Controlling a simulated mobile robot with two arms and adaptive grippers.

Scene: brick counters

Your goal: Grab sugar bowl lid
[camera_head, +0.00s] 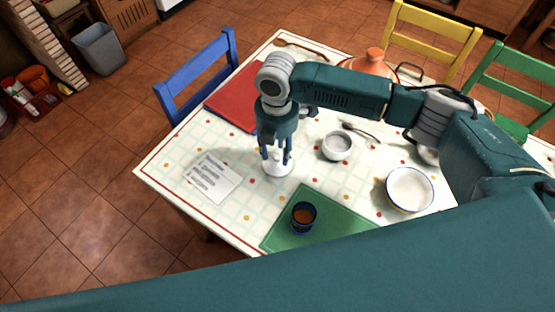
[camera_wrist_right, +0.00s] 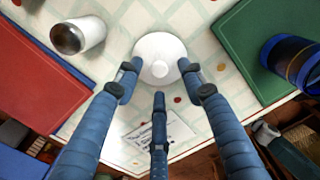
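A white, round, domed lid (camera_head: 284,170) lies on the patterned tablecloth, and it also shows in the right wrist view (camera_wrist_right: 160,58). My right gripper (camera_head: 276,158) points down just above it. In the right wrist view the three blue fingers (camera_wrist_right: 158,80) are spread around the lid's near side, with nothing between them but the lid; I cannot tell if they touch it. A small pale open bowl (camera_head: 337,147), perhaps the sugar bowl, stands to the right. My left gripper is not in view.
A blue cup (camera_head: 303,216) with brown liquid stands on a green mat (camera_head: 330,232). A metal cup (camera_wrist_right: 78,36) stands near the red mat (camera_head: 234,98). A card (camera_head: 212,178), a spoon (camera_head: 360,131), a white bowl (camera_head: 410,189) and an orange-lidded pot (camera_head: 372,66) are also on the table.

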